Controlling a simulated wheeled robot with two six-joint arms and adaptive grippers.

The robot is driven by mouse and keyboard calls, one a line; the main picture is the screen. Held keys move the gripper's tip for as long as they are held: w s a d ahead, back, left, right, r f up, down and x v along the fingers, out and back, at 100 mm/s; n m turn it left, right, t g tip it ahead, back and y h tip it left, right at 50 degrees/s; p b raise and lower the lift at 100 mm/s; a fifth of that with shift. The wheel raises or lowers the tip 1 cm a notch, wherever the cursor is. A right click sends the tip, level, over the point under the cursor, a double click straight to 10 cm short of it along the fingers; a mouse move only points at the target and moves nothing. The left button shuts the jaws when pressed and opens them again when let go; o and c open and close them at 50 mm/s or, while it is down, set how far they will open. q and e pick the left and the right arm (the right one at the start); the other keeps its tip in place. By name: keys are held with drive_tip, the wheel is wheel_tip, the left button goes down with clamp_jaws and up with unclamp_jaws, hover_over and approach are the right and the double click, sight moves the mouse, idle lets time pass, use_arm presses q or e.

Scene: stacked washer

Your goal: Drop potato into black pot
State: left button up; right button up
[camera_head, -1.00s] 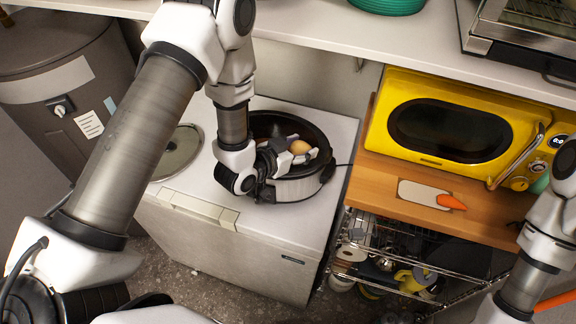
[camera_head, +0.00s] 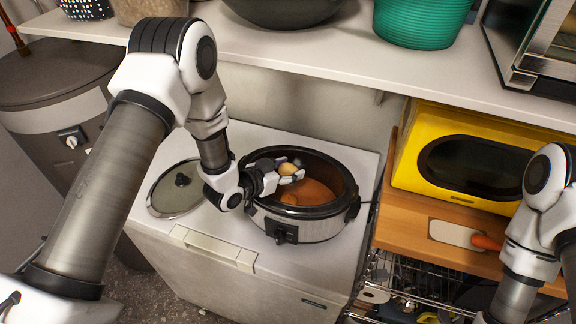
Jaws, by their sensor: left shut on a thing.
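The black pot (camera_head: 347,206) is an oval slow cooker with a black rim and silver sides. It stands without its lid on the white chest and holds orange-brown liquid. The potato (camera_head: 287,169) is small and yellowish tan. My left gripper (camera_head: 290,171) is shut on it and holds it over the left part of the pot's opening. A small rounded orange-brown lump (camera_head: 289,198) shows in the liquid below. My right arm comes in at the right edge, but its gripper is out of view.
The glass lid (camera_head: 176,190) lies on the chest left of the pot. A white shelf (camera_head: 300,50) with a teal basket (camera_head: 424,22) runs above and behind. At right are a yellow microwave (camera_head: 408,165) and a cutting board with a carrot (camera_head: 486,243).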

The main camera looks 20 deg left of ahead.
use_arm(q)
drive_tip(key=shift+d+r, duration=0.1)
drive_tip(key=o, duration=1.3)
drive_tip(key=shift+s+d, duration=0.1)
drive_tip(key=shift+c, duration=0.2)
drive_tip(key=shift+s+a+r, duration=0.15)
drive_tip(key=shift+s+a, duration=0.05)
drive_tip(key=shift+a, duration=0.05)
drive_tip(key=v, duration=1.1)
drive_tip(key=shift+s, duration=0.15)
drive_tip(key=shift+a, duration=0.1)
